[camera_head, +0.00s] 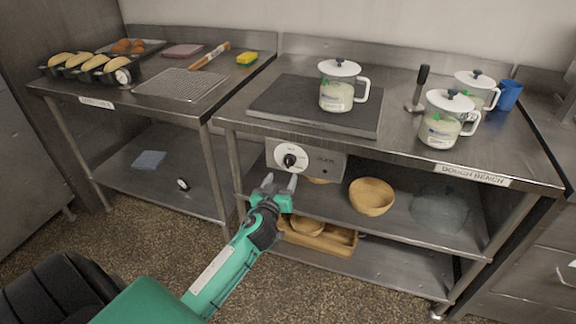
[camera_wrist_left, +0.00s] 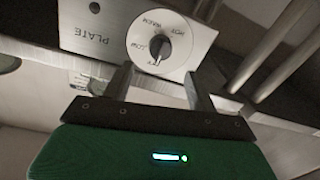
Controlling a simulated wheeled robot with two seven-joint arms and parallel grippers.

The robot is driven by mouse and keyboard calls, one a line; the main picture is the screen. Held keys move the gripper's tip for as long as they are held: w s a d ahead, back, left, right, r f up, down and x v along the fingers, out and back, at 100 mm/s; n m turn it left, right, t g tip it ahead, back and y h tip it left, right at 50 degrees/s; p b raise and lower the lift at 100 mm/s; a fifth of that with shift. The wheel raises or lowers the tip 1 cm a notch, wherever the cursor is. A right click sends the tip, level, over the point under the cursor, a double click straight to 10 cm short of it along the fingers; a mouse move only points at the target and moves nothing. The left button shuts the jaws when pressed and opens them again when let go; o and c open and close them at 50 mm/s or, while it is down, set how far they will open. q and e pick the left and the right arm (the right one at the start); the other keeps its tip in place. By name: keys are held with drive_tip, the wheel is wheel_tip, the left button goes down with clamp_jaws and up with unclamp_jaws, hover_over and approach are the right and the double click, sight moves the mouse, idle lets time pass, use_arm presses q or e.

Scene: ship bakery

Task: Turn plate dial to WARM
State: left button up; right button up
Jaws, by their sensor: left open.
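The plate dial (camera_head: 289,159) is a black knob on a white round face, on a grey control box (camera_head: 325,165) under the dough bench. In the left wrist view the dial knob (camera_wrist_left: 159,46) sits within a face marked LOW, WARM and HOT, beside the word PLATE. The knob's ridge lies roughly toward the lower edge of the face, away from WARM; its exact setting is hard to read. My left gripper (camera_head: 280,184) is open and empty just below and in front of the dial, with its fingers apart and not around the knob. My right gripper is out of view.
A dark hot plate (camera_head: 270,100) lies on the bench above the dial, with a lidded jar (camera_head: 337,95) on it. Below are a wooden bowl (camera_head: 371,197) and a wooden tray (camera_head: 340,239). A bench leg (camera_head: 237,170) stands left of the dial.

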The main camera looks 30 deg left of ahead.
sight(288, 165)
use_arm(q)
drive_tip(key=x, duration=0.6)
drive_tip(key=shift+w, duration=0.3)
drive_tip(key=shift+w+a, duration=0.25)
drive_tip(key=shift+w, duration=0.25)
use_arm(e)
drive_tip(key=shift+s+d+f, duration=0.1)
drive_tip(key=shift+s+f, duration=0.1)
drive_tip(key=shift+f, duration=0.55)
use_arm(q)
drive_tip(key=c, duration=1)
drive_tip(key=shift+f, duration=0.1)
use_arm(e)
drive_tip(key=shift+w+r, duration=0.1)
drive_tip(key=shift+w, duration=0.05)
